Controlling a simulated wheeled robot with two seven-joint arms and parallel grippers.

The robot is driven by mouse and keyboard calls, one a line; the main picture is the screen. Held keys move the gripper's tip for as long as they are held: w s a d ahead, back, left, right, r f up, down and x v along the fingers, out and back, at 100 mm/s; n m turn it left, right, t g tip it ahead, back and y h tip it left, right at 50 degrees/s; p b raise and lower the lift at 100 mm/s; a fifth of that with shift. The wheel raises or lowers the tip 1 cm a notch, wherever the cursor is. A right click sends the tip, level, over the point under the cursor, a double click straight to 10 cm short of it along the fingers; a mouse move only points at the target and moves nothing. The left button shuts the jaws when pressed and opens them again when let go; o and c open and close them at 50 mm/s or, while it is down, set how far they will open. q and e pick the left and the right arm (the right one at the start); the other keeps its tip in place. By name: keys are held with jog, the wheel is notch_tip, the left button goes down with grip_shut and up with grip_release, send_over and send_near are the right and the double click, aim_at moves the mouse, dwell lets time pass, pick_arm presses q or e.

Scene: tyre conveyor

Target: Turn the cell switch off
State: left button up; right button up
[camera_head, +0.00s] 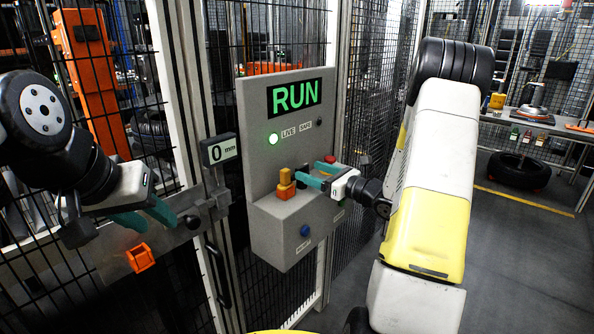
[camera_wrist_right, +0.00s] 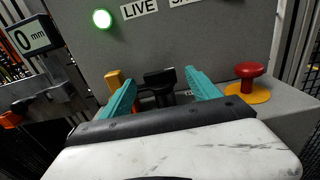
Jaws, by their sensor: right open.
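The grey control box (camera_head: 275,235) carries a lit RUN display (camera_head: 294,96), a green lit LIVE lamp (camera_head: 273,139) and a dark SAFE lamp (camera_head: 319,122). In the right wrist view, a black T-shaped handle (camera_wrist_right: 160,78), which looks like the cell switch, stands between the teal fingers of my right gripper (camera_wrist_right: 160,92). The fingers are open, one on each side; contact cannot be told. In the head view my right gripper (camera_head: 316,175) is over the box's ledge and the handle is hard to make out. My left gripper (camera_head: 146,217) is open and empty at the left.
A yellow-orange block (camera_head: 286,184) stands left of my right gripper. A red mushroom button (camera_wrist_right: 250,70) on a yellow base is to its right. A blue button (camera_head: 305,230) is on the box front. A gauge reading 0 mm (camera_head: 220,149) and mesh fencing are at the left.

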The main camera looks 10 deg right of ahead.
aim_at(306, 168)
jog(key=shift+x, duration=1)
jog(key=c, duration=1.4)
jog(key=shift+o, duration=0.2)
jog(key=shift+y, duration=0.3)
jog(key=n+g+y, duration=0.2)
jog(key=n+g, duration=0.1)
jog(key=shift+w+d+y, duration=0.2)
jog(key=shift+d+y, duration=0.1)
jog(key=n+g, duration=0.1)
jog(key=g+y, duration=0.1)
jog(key=n+g+y, duration=0.1)
jog(key=shift+w+d+n+g, duration=0.1)
jog(key=shift+w+n+g, duration=0.2)
jog(key=shift+g, duration=0.1)
jog(key=n+g, duration=0.1)
jog(key=g, duration=0.1)
jog(key=n+g+y, duration=0.1)
jog(key=n+g, duration=0.2)
jog(key=g, duration=0.2)
jog(key=shift+w+n+y, duration=0.3)
jog(key=shift+w+y, duration=0.1)
jog(key=shift+g, duration=0.4)
jog(key=o, duration=1.4)
jog(key=shift+c, duration=0.2)
